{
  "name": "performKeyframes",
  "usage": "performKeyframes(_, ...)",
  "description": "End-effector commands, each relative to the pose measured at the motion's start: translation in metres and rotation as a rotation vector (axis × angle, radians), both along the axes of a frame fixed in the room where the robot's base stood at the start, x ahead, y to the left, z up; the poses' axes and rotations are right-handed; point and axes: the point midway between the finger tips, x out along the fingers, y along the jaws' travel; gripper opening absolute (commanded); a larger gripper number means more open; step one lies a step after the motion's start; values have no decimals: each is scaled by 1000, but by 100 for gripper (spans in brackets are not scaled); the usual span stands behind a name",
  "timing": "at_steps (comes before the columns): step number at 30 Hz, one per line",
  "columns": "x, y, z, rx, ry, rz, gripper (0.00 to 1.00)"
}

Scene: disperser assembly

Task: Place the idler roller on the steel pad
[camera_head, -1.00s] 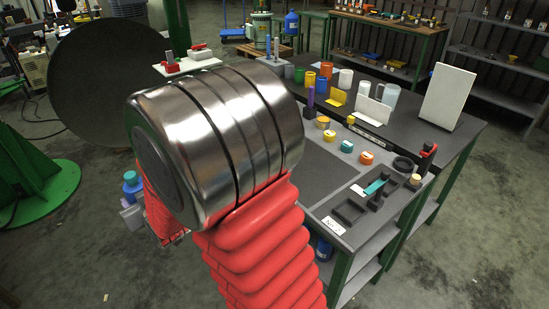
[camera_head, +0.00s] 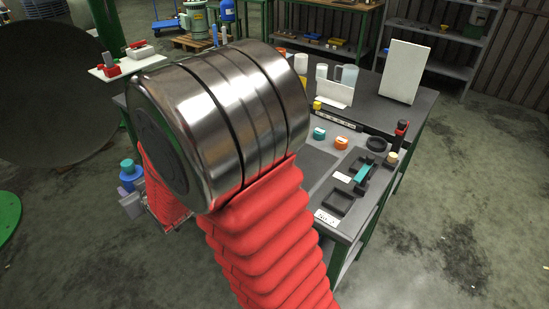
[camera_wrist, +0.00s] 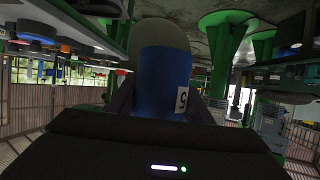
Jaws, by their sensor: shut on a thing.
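My gripper (camera_wrist: 160,100) shows in the wrist view, its dark fingers on both sides of a blue cylinder (camera_wrist: 165,72). The cylinder has a grey rounded end and a white label with one black digit. I take it to be the idler roller, and the gripper is shut on it. The head view shows neither the gripper nor the roller; my metal arm joint and red sleeve fill its middle. I cannot pick out the steel pad for sure. A darker flat rectangle (camera_head: 316,163) lies on the workbench (camera_head: 405,92), partly hidden by my arm.
On the bench are an orange part (camera_head: 341,142), a teal part (camera_head: 319,133), a black ring (camera_head: 376,144), a black tray (camera_head: 337,202) and a standing white panel (camera_head: 405,72). Shelves (camera_head: 437,35) stand behind. Open floor (camera_head: 460,200) lies right of the bench.

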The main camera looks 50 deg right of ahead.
Motion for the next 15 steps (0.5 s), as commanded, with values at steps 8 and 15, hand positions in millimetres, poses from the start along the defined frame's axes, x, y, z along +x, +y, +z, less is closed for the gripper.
performKeyframes(8, 1, -8, 2, 0, -3, -11, 9)
performKeyframes(15, 13, -41, 9, -2, -4, -25, 9)
